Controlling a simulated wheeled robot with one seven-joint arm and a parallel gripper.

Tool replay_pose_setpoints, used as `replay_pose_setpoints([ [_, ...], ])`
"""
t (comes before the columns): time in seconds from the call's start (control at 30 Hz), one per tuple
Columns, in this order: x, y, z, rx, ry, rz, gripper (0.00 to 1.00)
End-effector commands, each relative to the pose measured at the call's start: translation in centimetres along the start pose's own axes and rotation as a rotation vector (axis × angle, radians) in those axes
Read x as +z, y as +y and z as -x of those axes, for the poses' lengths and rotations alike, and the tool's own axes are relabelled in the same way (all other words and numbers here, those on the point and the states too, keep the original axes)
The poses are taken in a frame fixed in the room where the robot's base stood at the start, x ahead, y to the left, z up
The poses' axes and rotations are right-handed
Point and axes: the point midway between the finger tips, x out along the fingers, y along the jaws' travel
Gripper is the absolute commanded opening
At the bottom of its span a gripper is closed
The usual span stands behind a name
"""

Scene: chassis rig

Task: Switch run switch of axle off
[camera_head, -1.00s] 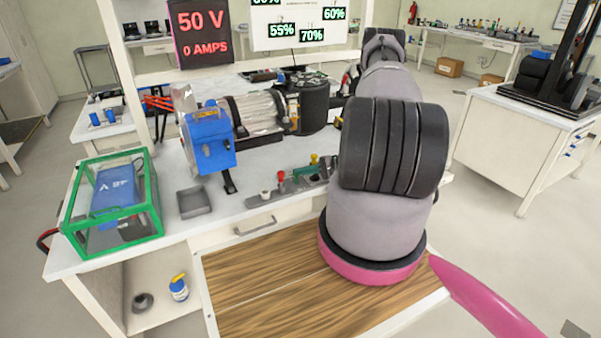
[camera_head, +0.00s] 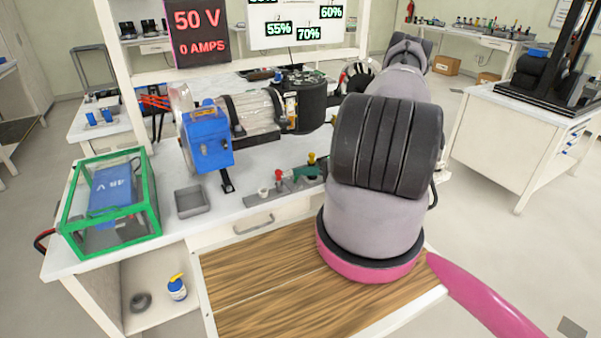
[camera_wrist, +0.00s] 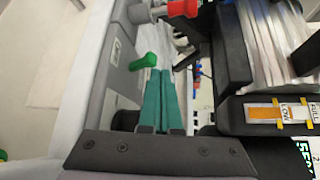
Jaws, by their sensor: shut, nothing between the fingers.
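My gripper (camera_wrist: 160,76) is in the wrist view, its two teal fingers shut together with nothing between them. A green lever (camera_wrist: 145,61) on a grey control strip (camera_wrist: 118,70) stands right beside the fingertips; I cannot tell whether they touch. A red knob (camera_wrist: 184,8) is farther along the strip. In the head view the strip (camera_head: 283,188) lies along the bench's front edge, with a red knob (camera_head: 278,175) and a yellow knob (camera_head: 311,158). My arm hides its right end. No run switch label is readable.
The axle rig with a blue housing (camera_head: 208,142) stands behind the strip. A grey tray (camera_head: 192,202) and a green-framed clear box (camera_head: 151,192) are to the left. A screen (camera_head: 197,30) reads 50 V, 0 AMPS. A LOW/FULL gauge (camera_wrist: 270,111) is right of the fingers.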

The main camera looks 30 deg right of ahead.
Motion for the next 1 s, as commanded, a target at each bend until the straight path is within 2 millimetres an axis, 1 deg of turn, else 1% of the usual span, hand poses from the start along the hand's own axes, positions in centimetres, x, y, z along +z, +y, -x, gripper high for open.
replay_pose_setpoints([
  [0.07, -0.1, 0.0, 0.5, 0.0, 0.002, 0.0, 0.0],
  [0.17, -0.1, 0.0, 1.7, 0.001, 0.003, 0.001, 0.0],
  [0.4, -0.1, 0.0, 6.6, 0.0, 0.005, 0.0, 0.0],
  [0.5, -0.1, 0.0, 8.4, 0.0, 0.003, 0.001, 0.0],
  [0.6, -0.1, 0.0, 9.7, -0.001, 0.002, 0.001, 0.0],
  [0.7, 0.0, 0.0, 10.4, -0.001, 0.001, 0.0, 0.0],
  [0.8, 0.0, 0.0, 10.7, 0.0, -0.001, 0.0, 0.0],
  [1.0, 0.0, 0.0, 10.7, 0.0, -0.001, 0.0, 0.0],
])
